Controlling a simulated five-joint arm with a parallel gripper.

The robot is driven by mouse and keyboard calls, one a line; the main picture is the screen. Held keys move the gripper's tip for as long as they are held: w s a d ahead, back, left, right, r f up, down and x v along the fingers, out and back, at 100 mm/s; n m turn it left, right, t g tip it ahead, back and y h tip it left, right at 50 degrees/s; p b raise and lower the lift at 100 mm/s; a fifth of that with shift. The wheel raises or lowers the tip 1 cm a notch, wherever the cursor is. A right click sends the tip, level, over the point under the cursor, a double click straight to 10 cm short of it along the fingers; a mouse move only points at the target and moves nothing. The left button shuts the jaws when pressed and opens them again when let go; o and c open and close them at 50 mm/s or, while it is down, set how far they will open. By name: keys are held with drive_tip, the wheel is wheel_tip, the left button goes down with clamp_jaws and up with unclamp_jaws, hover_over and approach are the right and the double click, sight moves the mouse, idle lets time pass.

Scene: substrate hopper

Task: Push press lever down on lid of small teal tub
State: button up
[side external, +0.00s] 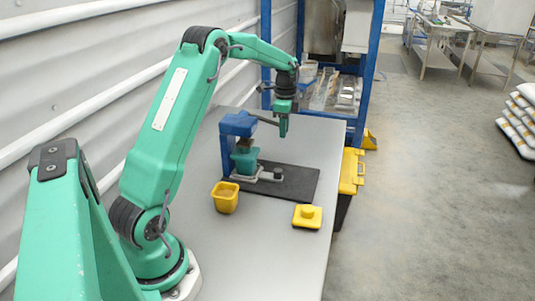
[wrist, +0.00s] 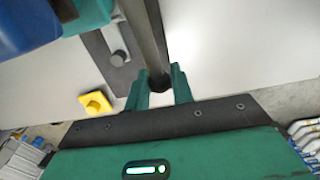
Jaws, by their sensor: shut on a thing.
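The blue press (side external: 238,124) stands on a black mat near the wall side of the table. Its dark lever (side external: 266,120) reaches out to the right, close to level. The small teal tub (side external: 244,161) sits upright under the press head; I cannot make out the lid's seam. My gripper (side external: 283,128) points down at the lever's outer end. In the wrist view, my gripper (wrist: 161,88) has its two green fingers either side of the lever (wrist: 148,40) tip, shut on it. Part of the blue press (wrist: 25,25) shows at the upper left.
An open yellow tub (side external: 225,198) stands in front of the black mat (side external: 300,180). A yellow lid (side external: 307,216) lies near the table's right edge. A grey clamp with a dark knob (side external: 278,173) lies at the press base. The front of the table is clear.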

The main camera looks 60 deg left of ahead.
drive_tip(key=shift+w+f, duration=0.1)
drive_tip(key=shift+f, duration=0.2)
drive_tip(key=shift+r, duration=2.1)
drive_tip(key=o, duration=0.6)
drive_tip(key=shift+c, duration=0.2)
drive_tip(key=shift+r, duration=3.5)
